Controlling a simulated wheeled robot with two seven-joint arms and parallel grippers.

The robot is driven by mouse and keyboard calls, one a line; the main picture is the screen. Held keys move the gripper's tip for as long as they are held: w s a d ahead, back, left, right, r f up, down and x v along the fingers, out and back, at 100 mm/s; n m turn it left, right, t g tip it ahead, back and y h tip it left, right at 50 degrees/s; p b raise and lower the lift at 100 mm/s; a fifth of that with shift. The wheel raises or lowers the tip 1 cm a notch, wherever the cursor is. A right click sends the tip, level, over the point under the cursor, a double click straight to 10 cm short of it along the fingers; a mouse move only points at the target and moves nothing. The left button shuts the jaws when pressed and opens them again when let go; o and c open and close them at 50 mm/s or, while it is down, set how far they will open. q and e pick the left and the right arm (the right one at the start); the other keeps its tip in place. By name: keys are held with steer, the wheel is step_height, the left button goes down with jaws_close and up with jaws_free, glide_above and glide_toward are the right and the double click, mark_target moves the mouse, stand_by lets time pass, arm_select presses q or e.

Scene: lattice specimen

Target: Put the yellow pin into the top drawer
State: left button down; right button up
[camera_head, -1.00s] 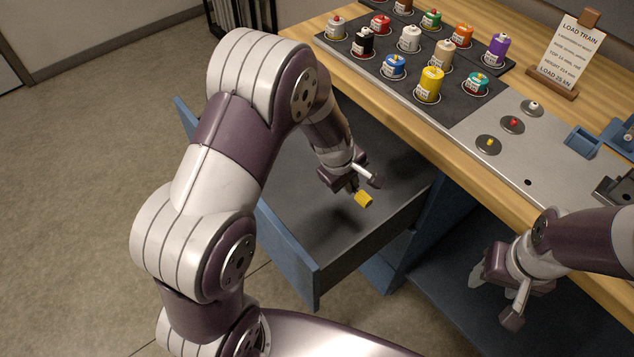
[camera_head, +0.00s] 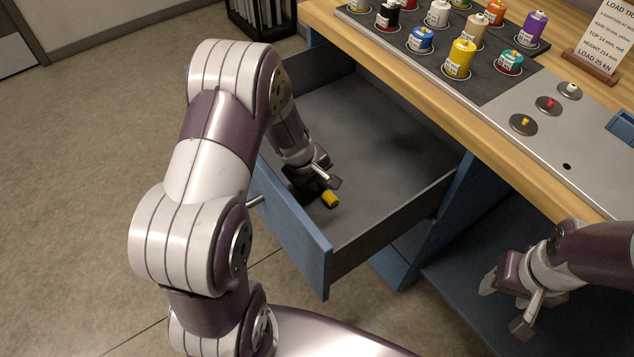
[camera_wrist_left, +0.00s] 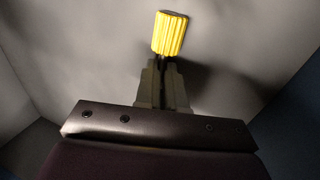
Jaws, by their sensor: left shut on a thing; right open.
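The yellow pin (camera_head: 330,199) is in my left gripper (camera_head: 318,190), which is shut on it. In the left wrist view the pin's ribbed yellow head (camera_wrist_left: 169,34) sticks out beyond the fingertips (camera_wrist_left: 163,72); the part between the fingers is hidden. The top drawer (camera_head: 400,215) is pulled open, and its grey floor looks empty. The pin and gripper are inside the drawer's outline, near its front panel (camera_head: 290,225). I cannot tell whether the pin touches the floor. My right gripper (camera_head: 505,305) is open and empty, right of the drawer, below the bench edge.
The wooden bench (camera_head: 480,140) carries a dark mat with several coloured, labelled weights, such as a large yellow one (camera_head: 460,59). Small knobbed discs (camera_head: 523,124) sit on a metal plate. A sign (camera_head: 603,40) stands at the back right. The drawer's middle and far part are free.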

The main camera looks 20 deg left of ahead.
arm_select(q)
steer(key=c, duration=1.7)
jaws_free()
steer(key=shift+f, duration=0.2)
steer(key=shift+o, duration=1)
steer(key=shift+r, duration=0.3)
steer(key=p+v, duration=0.5)
steer(key=v, duration=0.7)
steer(key=shift+d, duration=0.1)
